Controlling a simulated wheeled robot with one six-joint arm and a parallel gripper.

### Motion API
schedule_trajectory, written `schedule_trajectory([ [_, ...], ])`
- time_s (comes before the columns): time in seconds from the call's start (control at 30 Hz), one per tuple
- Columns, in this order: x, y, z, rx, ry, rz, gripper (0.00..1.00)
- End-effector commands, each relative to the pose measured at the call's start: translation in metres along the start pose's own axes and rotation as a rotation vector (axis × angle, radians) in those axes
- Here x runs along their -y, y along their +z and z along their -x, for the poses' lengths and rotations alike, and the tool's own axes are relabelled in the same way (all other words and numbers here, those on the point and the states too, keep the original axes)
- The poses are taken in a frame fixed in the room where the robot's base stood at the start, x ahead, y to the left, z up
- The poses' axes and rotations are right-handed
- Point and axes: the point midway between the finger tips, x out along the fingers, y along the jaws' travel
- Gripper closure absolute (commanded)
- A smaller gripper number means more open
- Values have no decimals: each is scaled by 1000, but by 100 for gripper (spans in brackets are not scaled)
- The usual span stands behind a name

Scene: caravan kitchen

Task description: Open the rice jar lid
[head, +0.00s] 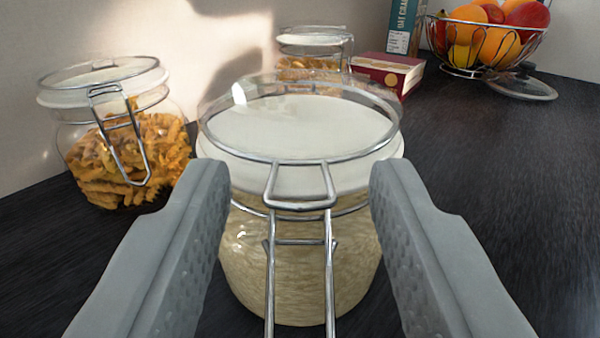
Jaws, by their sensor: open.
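The rice jar (245,260) stands upright in the middle of the head view, a clear glass jar filled with pale rice. Its lid (302,122) is clear glass with a wire ring and a white seal, and it sits down on the jar. The wire clasp (300,203) is at the front, with a loop at the lid's rim and two long wires running down the jar's front. My gripper (298,190) is open, with one grey finger on each side of the jar's front. I cannot tell whether the fingers touch the glass.
A jar of pasta (130,150) stands close on the left, and another pasta jar (312,62) stands behind. The dark counter (500,170) is clear on the right.

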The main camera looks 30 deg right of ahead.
Motion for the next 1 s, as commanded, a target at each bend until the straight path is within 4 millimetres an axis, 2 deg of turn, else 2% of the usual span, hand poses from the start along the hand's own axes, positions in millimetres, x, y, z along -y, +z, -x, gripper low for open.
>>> schedule_trajectory([
  [0.23,0,0,0,-1,0,0,58],
  [0.4,0,0,0,-1,0,0,92],
  [0.47,0,0,0,-1,0,0,100],
  [0.77,0,-3,0,-1,0,0,100],
  [1.0,0,-15,-2,-5,0,0,100],
])
